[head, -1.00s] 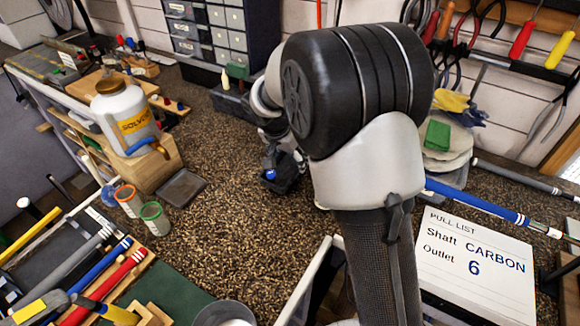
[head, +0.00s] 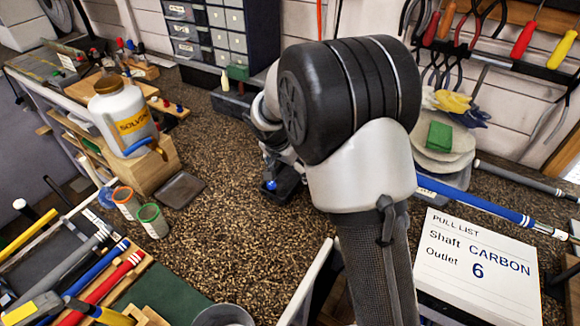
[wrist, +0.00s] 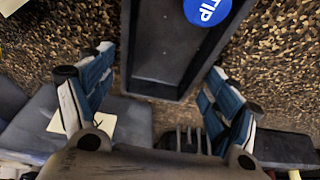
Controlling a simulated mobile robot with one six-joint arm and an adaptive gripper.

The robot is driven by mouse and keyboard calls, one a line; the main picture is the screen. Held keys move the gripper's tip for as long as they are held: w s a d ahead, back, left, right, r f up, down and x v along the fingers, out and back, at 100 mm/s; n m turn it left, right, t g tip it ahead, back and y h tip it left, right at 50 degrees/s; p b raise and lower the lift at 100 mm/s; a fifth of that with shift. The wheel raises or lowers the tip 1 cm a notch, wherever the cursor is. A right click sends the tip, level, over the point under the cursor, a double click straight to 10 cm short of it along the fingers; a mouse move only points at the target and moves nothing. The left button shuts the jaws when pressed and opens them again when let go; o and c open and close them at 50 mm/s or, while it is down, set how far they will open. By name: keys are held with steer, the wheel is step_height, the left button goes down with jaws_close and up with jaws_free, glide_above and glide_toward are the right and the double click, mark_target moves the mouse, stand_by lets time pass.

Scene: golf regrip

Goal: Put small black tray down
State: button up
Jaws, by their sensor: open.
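The small black tray (head: 288,187) is on the brown speckled benchtop, partly hidden behind my arm in the head view. My gripper (wrist: 157,88) is open, with one blue-and-white finger on each side of the tray and a visible gap to each wall. In the head view my gripper (head: 278,160) is mostly hidden by my own arm.
A flat dark dish (head: 180,188) lies to the left, near a solvent bottle (head: 124,118) and two small cups (head: 153,219). A drawer cabinet (head: 222,40) stands behind. A pull list sign (head: 475,265) is at right. The benchtop centre-left is clear.

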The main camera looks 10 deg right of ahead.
mark_target(282, 187)
steer(key=shift+r+p, duration=0.3)
steer(key=s+a+r+n+p, duration=0.1)
steer(key=s+r+p, duration=0.1)
steer(key=s+r, duration=0.55)
steer(key=s+r+n+p, duration=0.1)
steer(key=s+r, duration=0.3)
steer(key=r, duration=0.6)
steer(key=s+r+n+t+y, duration=0.1)
steer(key=s+n+y, duration=0.2)
steer(key=s, duration=2)
steer(key=n, duration=0.4)
steer(key=shift+r, duration=0.25)
steer(key=shift+w+a, duration=0.1)
